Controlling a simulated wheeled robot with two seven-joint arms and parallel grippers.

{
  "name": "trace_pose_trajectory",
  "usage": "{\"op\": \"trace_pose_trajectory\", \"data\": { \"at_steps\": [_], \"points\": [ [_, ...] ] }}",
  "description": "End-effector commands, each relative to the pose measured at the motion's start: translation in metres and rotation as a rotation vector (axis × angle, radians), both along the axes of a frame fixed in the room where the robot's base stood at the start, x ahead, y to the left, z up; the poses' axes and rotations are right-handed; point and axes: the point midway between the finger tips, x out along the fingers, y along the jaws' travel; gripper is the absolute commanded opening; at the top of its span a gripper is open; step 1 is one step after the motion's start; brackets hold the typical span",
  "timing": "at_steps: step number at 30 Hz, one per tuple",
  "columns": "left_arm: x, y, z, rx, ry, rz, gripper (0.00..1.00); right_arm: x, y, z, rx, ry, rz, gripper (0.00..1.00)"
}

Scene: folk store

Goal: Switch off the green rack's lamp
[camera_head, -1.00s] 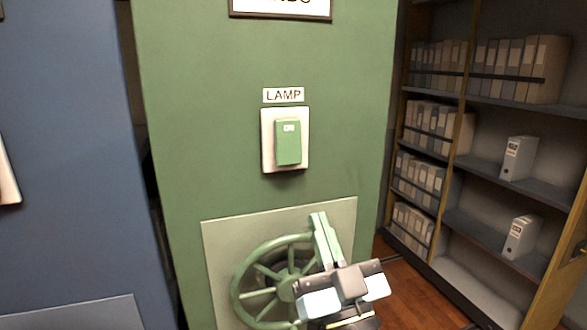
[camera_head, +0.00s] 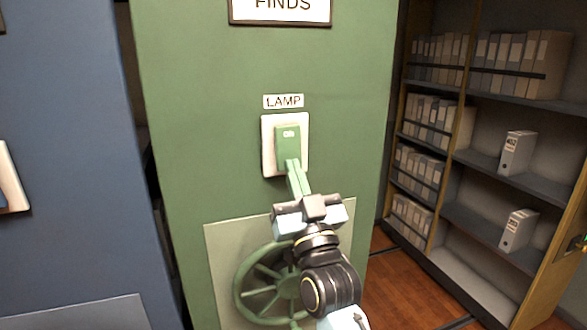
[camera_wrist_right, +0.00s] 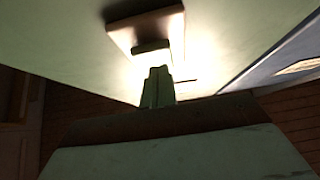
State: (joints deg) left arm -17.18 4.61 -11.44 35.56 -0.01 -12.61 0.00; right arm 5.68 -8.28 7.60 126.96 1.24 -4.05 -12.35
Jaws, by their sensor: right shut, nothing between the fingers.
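The green rack's end panel (camera_head: 220,130) fills the middle of the head view. On it, below a "LAMP" label (camera_head: 284,101), is a white switch plate (camera_head: 267,150) with a green rocker (camera_head: 288,138) marked "ON". My right gripper (camera_head: 291,165) is shut and empty. Its fingertips overlap the rocker's lower part in the head view and hide it; I cannot tell if they touch. In the right wrist view the fingers (camera_wrist_right: 158,75) point up just below the switch plate (camera_wrist_right: 148,25), which looks dark against bright light. My left gripper is not in view.
A green handwheel (camera_head: 262,290) on a pale plate sits below the switch, partly behind my right arm. A blue rack (camera_head: 65,120) stands at left. Shelves with several binders (camera_head: 517,153) stand at right, over wooden floor.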

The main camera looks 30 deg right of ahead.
Motion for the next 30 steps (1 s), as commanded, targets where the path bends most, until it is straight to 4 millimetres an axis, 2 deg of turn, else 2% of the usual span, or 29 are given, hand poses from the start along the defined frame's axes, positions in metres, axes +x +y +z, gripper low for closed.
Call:
{"op": "trace_pose_trajectory", "data": {
  "at_steps": [4,15,19,26,27,30],
  "points": [
    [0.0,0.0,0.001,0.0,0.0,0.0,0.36,0.007,-0.002,-0.001,-0.001,-0.001,-0.001,0.0],
    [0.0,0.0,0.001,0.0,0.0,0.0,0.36,0.008,-0.002,-0.002,-0.001,-0.003,-0.001,0.0],
    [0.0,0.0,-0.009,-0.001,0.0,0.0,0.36,0.01,-0.002,-0.005,-0.007,-0.027,-0.001,0.0],
    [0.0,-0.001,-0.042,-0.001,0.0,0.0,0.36,0.017,-0.004,-0.011,-0.035,-0.135,0.0,0.0],
    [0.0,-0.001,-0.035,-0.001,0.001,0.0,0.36,0.016,-0.003,-0.007,-0.032,-0.127,0.0,0.0],
    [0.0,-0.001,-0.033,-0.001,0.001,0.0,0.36,0.016,-0.003,-0.004,-0.031,-0.127,0.0,0.0]
  ]
}}
